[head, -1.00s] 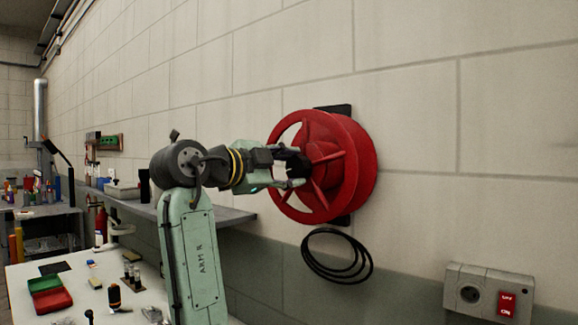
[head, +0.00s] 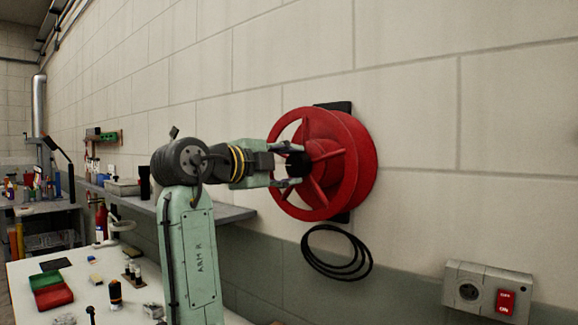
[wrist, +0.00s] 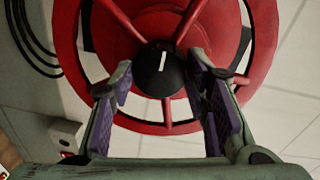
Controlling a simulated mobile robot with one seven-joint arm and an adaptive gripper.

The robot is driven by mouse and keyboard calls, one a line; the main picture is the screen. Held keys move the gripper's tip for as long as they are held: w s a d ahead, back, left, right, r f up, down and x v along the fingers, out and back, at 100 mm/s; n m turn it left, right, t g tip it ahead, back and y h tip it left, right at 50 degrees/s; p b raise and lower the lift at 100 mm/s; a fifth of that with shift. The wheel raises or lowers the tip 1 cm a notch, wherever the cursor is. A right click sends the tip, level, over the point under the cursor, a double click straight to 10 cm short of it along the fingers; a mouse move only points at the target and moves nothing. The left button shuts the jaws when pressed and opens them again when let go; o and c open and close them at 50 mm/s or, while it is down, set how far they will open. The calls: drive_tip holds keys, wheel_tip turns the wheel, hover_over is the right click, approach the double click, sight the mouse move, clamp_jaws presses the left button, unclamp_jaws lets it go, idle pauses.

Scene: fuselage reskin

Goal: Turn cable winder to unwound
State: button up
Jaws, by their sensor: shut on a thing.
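The cable winder (head: 361,150) is a red spoked reel on a black mount on the wall. It also fills the upper wrist view (wrist: 262,40). At its hub is a black knob (wrist: 158,72) with a white line, which points nearly straight up in the wrist view. My gripper (head: 292,166) reaches it from the left. In the wrist view its purple-padded fingers (wrist: 163,80) stand on either side of the knob, shut on it. The contact itself is partly hidden. A loop of black cable (head: 337,254) hangs below the reel.
A grey box with a socket and a red switch (head: 505,300) is on the wall at lower right. A grey shelf (head: 225,214) runs along the wall behind my arm. A white table (head: 75,308) with small items stands at lower left.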

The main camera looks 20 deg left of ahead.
drive_tip(key=o, duration=1.2)
drive_tip(key=shift+c, duration=0.2)
drive_tip(key=v, duration=1.2)
drive_tip(key=shift+a, duration=0.1)
